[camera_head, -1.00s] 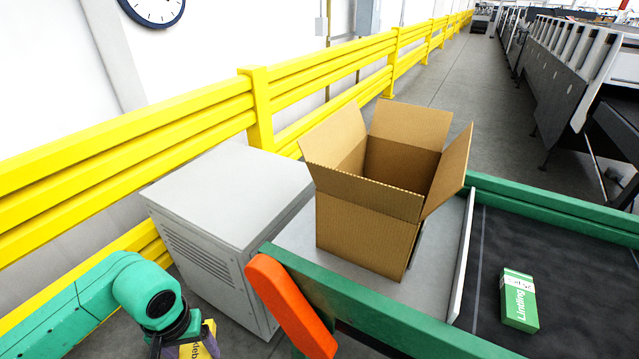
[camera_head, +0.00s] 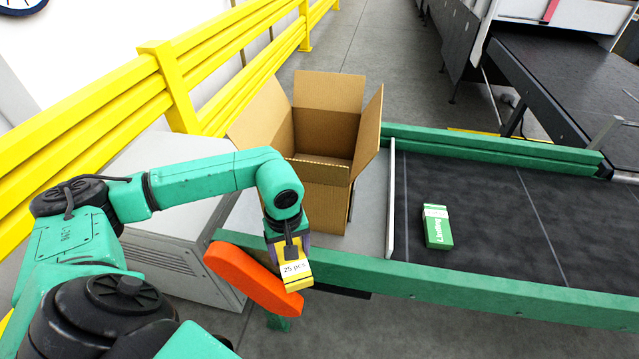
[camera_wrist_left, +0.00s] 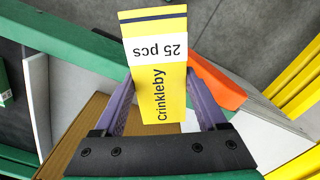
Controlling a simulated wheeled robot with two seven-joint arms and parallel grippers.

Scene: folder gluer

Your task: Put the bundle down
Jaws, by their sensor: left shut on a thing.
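The bundle (camera_head: 297,273) is yellow with a white band reading "25 pcs". My left gripper (camera_head: 291,248) is shut on it and holds it near the green front rail, by the orange piece. In the left wrist view the bundle (camera_wrist_left: 158,75) shows the word "Crinkleby" and sits between the purple fingers of the left gripper (camera_wrist_left: 165,105). An open cardboard box (camera_head: 325,150) stands behind the gripper, its flaps spread outward. My right gripper is in neither view.
A green and white "Linding" pack (camera_head: 437,226) lies on the dark conveyor belt (camera_head: 500,220), which is otherwise bare. Green rails (camera_head: 450,293) edge the belt. An orange piece (camera_head: 250,278) juts out at the front left. A grey cabinet (camera_head: 165,245) and yellow barrier (camera_head: 165,75) stand left.

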